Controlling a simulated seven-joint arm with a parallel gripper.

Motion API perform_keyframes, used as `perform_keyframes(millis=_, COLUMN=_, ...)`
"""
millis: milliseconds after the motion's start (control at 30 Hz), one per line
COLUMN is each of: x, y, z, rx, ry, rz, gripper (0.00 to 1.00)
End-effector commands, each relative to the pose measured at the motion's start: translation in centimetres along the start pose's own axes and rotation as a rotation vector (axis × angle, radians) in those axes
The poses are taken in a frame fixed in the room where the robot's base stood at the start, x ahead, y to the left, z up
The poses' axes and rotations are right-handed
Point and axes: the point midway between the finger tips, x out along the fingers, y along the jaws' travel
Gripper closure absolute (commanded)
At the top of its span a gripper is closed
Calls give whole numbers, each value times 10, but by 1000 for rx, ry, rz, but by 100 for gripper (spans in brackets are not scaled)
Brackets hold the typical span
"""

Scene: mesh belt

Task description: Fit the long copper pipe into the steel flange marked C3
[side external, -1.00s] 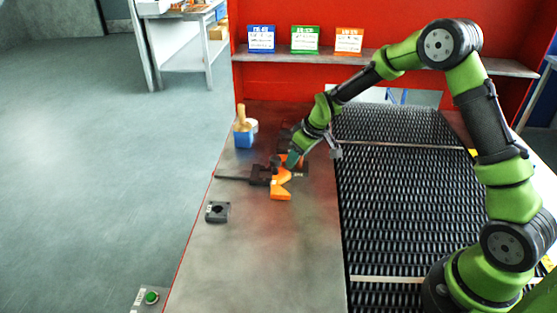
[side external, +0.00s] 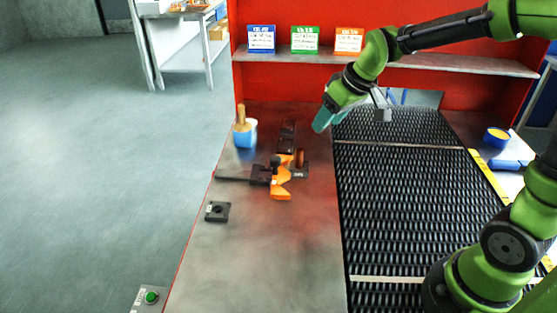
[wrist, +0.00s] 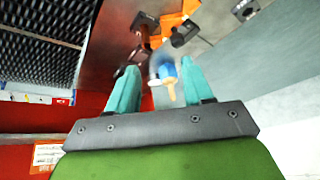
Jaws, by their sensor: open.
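My gripper (side external: 326,118) is open and empty, raised above the back of the bench near the mesh belt. In the wrist view its teal fingers (wrist: 160,90) are apart with nothing held between them. A short copper-brown part (side external: 300,158), seemingly the pipe, stands upright on a dark base (side external: 301,172) with a small pale label, right beside the orange block. Its seating in the base cannot be made out. A dark square flange with a round hole (side external: 217,211) lies apart at the left bench edge. I cannot read the label on either.
An orange block with a dark clamp (side external: 280,183) sits mid-bench. A black block (side external: 287,134) lies behind it. A blue container with a wooden-handled tool (side external: 244,138) stands at the back left. The mesh belt (side external: 400,200) runs to the right. The front bench is clear.

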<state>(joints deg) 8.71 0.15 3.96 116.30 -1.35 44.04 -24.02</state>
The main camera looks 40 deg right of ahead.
Motion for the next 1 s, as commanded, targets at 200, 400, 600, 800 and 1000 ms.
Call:
perform_keyframes(millis=200, x=-76, y=-34, z=64, rx=196, ry=91, rz=-42, gripper=49)
perform_keyframes(millis=400, x=-103, y=-49, z=115, rx=336, ry=137, rz=-99, gripper=49)
perform_keyframes(millis=600, x=-109, y=-54, z=134, rx=392, ry=149, rz=-126, gripper=49)
perform_keyframes(millis=800, x=-109, y=-54, z=135, rx=395, ry=148, rz=-127, gripper=49)
perform_keyframes(millis=1000, x=-109, y=-54, z=135, rx=393, ry=149, rz=-126, gripper=49)
